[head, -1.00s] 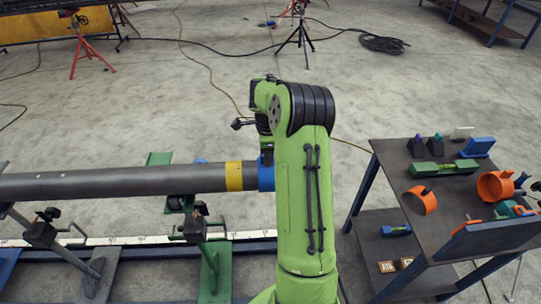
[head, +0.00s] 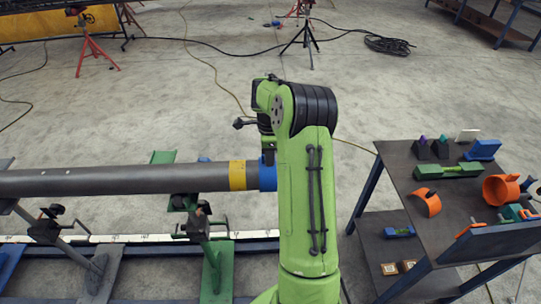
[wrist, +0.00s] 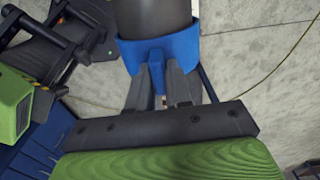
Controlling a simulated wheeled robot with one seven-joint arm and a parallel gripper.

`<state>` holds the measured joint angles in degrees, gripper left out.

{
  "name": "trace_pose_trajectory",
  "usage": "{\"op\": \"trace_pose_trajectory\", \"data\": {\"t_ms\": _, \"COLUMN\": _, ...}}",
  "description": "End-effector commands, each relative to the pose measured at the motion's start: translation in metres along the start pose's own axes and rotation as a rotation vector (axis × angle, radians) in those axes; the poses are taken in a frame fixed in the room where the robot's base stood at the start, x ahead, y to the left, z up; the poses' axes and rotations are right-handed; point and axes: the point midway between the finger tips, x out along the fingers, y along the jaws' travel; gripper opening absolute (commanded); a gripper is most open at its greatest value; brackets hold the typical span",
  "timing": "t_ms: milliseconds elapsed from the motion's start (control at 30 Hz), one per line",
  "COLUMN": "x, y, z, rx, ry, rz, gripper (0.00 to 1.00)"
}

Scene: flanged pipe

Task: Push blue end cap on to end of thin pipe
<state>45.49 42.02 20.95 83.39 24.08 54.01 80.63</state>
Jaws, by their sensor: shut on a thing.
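The blue end cap (head: 268,174) is at the right end of the grey thin pipe (head: 110,181), close to the pipe's yellow band (head: 237,175). In the head view my arm hides the cap's right side. In the wrist view the cap (wrist: 186,50) surrounds the end of the dark pipe (wrist: 155,16), in line with it. My gripper (wrist: 163,84) is shut on the cap's blue tab. How deep the pipe sits inside the cap cannot be seen.
The pipe rests on stands (head: 213,245) along a rail at the left. A dark table (head: 405,175) with orange clamps, blocks and a lower shelf stands at the right. Cables and a black tripod (head: 308,35) are on the floor behind.

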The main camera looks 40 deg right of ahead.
Motion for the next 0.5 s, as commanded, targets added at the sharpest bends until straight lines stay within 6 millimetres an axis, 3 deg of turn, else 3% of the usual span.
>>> {"op": "trace_pose_trajectory", "data": {"t_ms": 500, "x": 0.0, "y": 0.0, "z": 0.014, "rx": -0.001, "ry": 0.0, "rz": 0.0, "gripper": 0.0}}
